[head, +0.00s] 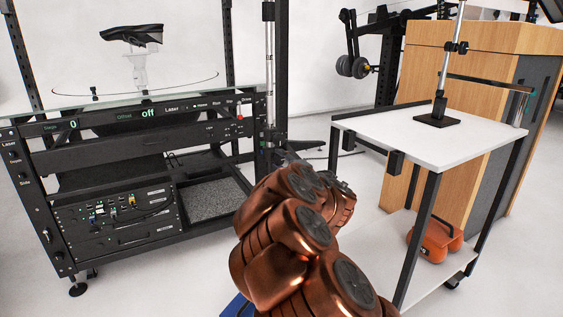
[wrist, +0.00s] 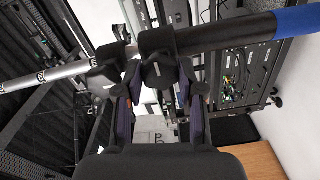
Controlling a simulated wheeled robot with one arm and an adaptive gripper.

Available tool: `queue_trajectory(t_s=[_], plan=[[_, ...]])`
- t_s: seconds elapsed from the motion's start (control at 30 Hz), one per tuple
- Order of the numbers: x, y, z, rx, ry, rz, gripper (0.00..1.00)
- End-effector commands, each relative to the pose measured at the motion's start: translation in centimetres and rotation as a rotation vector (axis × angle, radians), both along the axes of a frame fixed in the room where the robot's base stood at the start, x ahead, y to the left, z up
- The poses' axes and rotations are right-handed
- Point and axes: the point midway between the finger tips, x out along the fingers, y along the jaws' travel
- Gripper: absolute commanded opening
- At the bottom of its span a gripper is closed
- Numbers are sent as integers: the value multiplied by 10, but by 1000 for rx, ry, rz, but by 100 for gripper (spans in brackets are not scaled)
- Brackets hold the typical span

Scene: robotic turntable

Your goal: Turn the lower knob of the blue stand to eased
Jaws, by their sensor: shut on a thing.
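In the wrist view a stand's pole (wrist: 235,36) crosses the top, silver at left, black in the middle, with a blue sleeve (wrist: 296,20) at right. A black collar with a dark knob (wrist: 157,70) sits at the pole's middle. My gripper (wrist: 158,84) has its two dark fingers closed on this knob from either side. A second black collar (wrist: 110,55) is just left along the pole. I cannot read the knob's setting.
A black turntable rig (head: 130,140) with a glass top, displays and cabled panel stands at left. A white two-tier table (head: 400,135) with a small stand is at right, a wooden cabinet (head: 450,75) behind it. An orange case (head: 435,242) lies on its lower shelf.

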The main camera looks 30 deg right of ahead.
Motion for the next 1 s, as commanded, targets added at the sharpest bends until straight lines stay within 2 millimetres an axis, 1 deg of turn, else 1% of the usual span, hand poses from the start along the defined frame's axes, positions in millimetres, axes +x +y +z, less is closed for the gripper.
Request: queue_trajectory(t_s=[0.03, 0.2, 0.27, 0.67, 0.77, 1.0], plan=[[0, 1, 0, 0, 0, 2, 41], [0, 0, 0, 0, 0, 1, 59], [0, 0, 0, 0, 0, 1, 64], [0, 0, 1, 28, -3, 0, 64], [0, 0, 1, 82, -6, 1, 64], [0, 0, 2, 288, -20, 1, 64]])
